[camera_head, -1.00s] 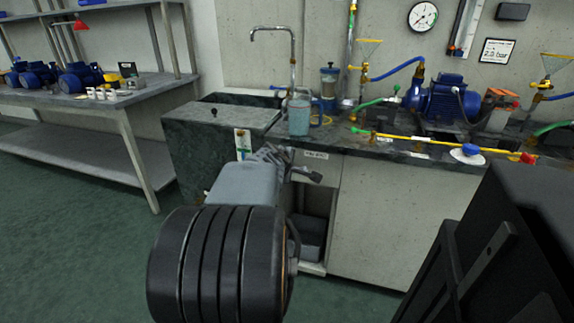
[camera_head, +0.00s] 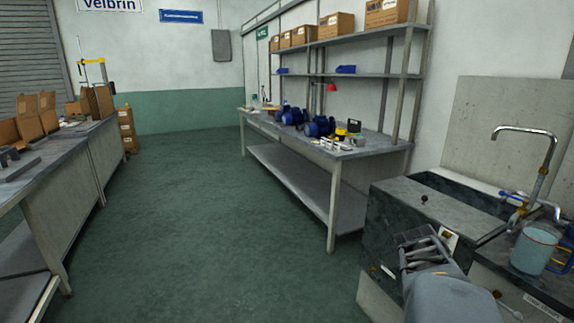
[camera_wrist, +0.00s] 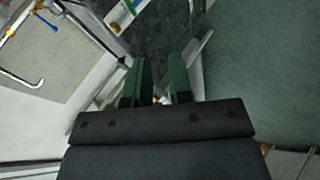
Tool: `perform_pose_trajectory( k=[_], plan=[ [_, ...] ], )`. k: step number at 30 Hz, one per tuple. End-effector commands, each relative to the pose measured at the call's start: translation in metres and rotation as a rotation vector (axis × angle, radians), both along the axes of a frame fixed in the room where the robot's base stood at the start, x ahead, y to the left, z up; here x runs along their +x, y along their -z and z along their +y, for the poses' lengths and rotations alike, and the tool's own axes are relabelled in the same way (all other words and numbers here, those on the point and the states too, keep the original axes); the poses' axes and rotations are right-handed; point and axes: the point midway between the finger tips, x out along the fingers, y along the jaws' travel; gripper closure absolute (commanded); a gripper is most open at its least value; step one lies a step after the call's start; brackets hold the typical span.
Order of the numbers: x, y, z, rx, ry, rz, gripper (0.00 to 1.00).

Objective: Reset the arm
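My gripper (camera_wrist: 162,78) shows in the wrist view with its two green-sided fingers apart and nothing seen between their tips. In the head view my gripper (camera_head: 424,248) is at the lower right, on the end of my grey arm. It appears in front of the dark sink unit (camera_head: 385,225), and I cannot tell how close it is. A clear jug with bluish contents (camera_head: 535,250) stands to its right on the counter. The curved tap (camera_head: 540,160) rises behind the jug and also shows in the wrist view (camera_wrist: 20,78).
A workbench (camera_head: 375,146) with several blue pumps (camera_head: 320,127) stands along the wall under shelves with boxes (camera_head: 335,24). Another bench (camera_head: 62,160) with open cartons (camera_head: 30,118) is at the left. The green floor (camera_head: 190,210) between the benches is clear.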

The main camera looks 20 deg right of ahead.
Motion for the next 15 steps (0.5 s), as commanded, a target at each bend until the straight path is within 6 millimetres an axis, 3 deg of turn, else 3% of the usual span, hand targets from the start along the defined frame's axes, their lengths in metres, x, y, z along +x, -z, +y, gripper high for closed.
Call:
perform_pose_trajectory(
  k=[1, 3, 9, 15],
  plan=[
    [0.015, -0.040, 0.032, 0.056, -0.024, -0.029, 0.80],
    [0.028, -0.059, 0.074, 0.145, -0.039, -0.061, 0.80],
    [0.036, -0.109, 0.187, 0.397, -0.077, -0.088, 0.80],
    [0.019, -0.142, 0.269, 0.590, -0.103, -0.046, 0.80]
  ],
)
